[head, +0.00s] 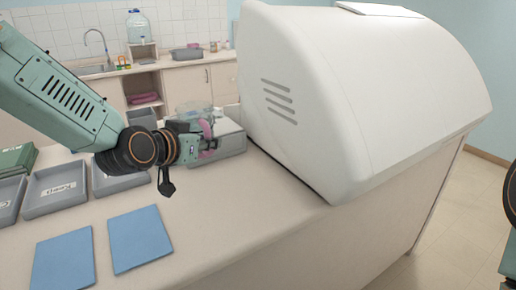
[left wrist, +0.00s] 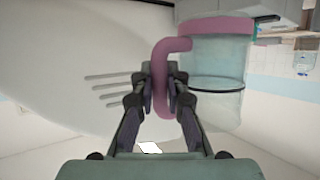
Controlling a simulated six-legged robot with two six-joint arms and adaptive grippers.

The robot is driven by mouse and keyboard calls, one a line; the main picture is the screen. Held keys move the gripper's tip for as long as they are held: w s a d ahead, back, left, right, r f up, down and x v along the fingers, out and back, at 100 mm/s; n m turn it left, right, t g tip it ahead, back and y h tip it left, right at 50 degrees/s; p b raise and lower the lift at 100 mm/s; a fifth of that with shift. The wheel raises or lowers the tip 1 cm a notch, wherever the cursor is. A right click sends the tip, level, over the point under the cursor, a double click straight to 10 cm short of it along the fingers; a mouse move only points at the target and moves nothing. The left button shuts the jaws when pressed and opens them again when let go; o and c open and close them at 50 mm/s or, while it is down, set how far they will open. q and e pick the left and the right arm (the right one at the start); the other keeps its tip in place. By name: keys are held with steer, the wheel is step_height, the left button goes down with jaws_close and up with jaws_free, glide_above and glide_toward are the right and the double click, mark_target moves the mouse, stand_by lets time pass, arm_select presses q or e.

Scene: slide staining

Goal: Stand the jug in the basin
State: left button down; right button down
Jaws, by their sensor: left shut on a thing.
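The clear jug (head: 194,108) with pink trim is partly hidden behind my left gripper (head: 210,143) in the head view. In the left wrist view my left gripper (left wrist: 162,88) is shut on the pink handle (left wrist: 173,47) of the jug (left wrist: 213,75). The jug's pink band is at the top of that view, close to a grey edge. A grey basin-like container (head: 232,143) sits on the counter beside the white machine, behind and below the gripper. I cannot tell whether the jug touches it. My right gripper is not in view.
The large white machine (head: 350,95) stands close to the right of the container. Grey labelled trays (head: 55,208) and two blue mats (head: 140,240) lie at the left. The front of the counter is clear. A back counter holds a sink (head: 98,70) and another grey tub (head: 186,54).

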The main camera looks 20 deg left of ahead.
arm_select(q)
steer(key=shift+d+f, duration=0.1)
steer(key=shift+f, duration=0.4)
step_height(320, 180, down, 9)
steer(key=shift+f+b, duration=0.15)
steer(key=shift+b, duration=1.05)
steer(key=shift+w+a+f, duration=0.15)
steer(key=shift+a, duration=0.05)
steer(key=shift+d, duration=0.1)
